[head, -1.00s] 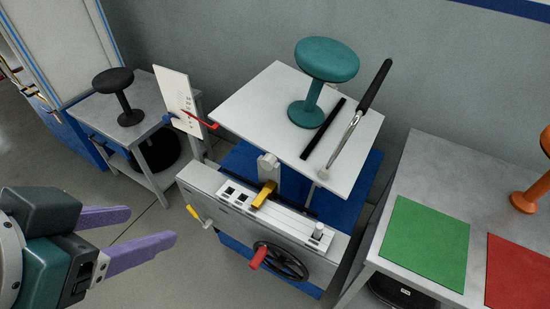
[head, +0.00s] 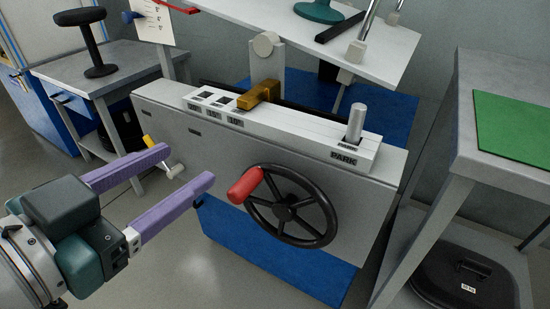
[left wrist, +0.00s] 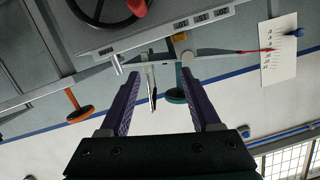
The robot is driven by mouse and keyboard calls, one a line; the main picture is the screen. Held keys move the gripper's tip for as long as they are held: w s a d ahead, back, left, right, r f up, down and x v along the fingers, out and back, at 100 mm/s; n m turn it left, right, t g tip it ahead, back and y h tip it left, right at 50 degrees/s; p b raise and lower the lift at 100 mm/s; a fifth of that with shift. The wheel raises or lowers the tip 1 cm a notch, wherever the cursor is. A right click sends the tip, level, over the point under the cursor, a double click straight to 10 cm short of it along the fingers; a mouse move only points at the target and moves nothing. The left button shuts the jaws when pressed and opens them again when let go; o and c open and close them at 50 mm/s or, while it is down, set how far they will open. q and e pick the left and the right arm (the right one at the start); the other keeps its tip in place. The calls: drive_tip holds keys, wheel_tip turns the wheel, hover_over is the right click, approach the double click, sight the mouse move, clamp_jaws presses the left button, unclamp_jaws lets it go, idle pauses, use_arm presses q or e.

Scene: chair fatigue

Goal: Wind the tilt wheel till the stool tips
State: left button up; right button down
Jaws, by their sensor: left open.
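The tilt wheel (head: 286,207) is a black spoked handwheel on the front of the grey machine (head: 220,154). Its red handle (head: 245,185) sticks out at the wheel's upper left. The teal stool (head: 320,11) stands on the white tilting platform (head: 385,47); only its base shows in the head view. In the left wrist view the wheel (left wrist: 106,10) is at the top, cut by the edge. My left gripper (head: 190,167) has purple fingers, open and empty. It is left of the red handle, apart from it. My right gripper is not in view.
A metal pin (head: 356,122) stands in the PARK slot. A side table with a black stool (head: 86,42) is at left.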

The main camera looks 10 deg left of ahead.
use_arm(q)
drive_tip(key=m+t+h+b, duration=0.1)
drive_tip(key=t+h+b, duration=0.1)
drive_tip(key=b, duration=0.9)
approach(233, 199)
drive_tip(key=w, duration=0.2)
drive_tip(key=b+x, duration=0.1)
drive_tip(key=x, duration=0.5)
drive_tip(key=b+x, duration=0.1)
drive_tip(key=x, duration=0.2)
drive_tip(key=shift+d+f+b, duration=0.1)
drive_tip(key=shift+d+b, duration=0.25)
drive_tip(key=shift+w+d, duration=0.15)
drive_tip(key=shift+w, duration=0.35)
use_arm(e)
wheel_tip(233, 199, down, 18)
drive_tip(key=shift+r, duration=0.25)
use_arm(q)
clamp_jaws()
